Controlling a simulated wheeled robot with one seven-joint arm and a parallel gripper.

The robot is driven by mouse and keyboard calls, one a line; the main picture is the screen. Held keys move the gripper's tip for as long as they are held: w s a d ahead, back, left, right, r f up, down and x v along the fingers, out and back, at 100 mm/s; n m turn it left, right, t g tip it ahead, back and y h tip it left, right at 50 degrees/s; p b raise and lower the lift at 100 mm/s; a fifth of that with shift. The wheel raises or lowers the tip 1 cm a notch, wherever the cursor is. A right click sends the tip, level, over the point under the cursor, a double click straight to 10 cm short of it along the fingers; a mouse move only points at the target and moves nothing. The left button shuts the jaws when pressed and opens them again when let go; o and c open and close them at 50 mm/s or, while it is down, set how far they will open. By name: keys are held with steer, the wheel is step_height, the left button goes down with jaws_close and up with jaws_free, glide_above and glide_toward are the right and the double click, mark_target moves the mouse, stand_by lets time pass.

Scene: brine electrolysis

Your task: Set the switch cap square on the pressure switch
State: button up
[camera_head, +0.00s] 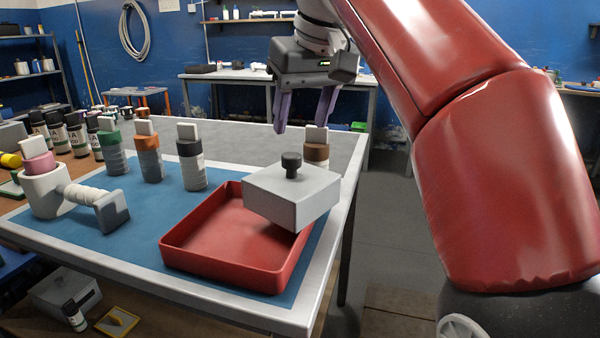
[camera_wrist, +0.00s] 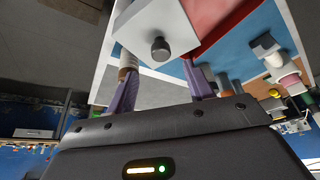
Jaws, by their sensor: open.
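A light grey box-shaped cap with a black knob (camera_head: 292,200), which I take for the switch cap, sits at the right end of a red tray, overlapping its rim in the picture. It looks turned relative to the tray, and what bears it is hidden. I cannot pick out the pressure switch for sure; it may be under the cap. My gripper (camera_head: 302,128) is open and empty, its purple fingers pointing down above the knob and apart from it. In the wrist view the cap (camera_wrist: 181,25) and knob lie ahead, beyond the fingertips (camera_wrist: 158,70).
The red tray (camera_head: 175,248) lies empty on the blue mat (camera_head: 110,237). Several banded bottles (camera_head: 192,172) stand behind it; a brown-banded one (camera_head: 316,152) is close behind the cap.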

mark_target(292, 155)
steer(key=b+x, duration=0.1)
steer(key=x, duration=0.6)
steer(key=shift+w+a+f+b, duration=0.15)
steer(key=shift+f+b, duration=0.05)
steer(key=shift+b, duration=0.1)
jaws_close()
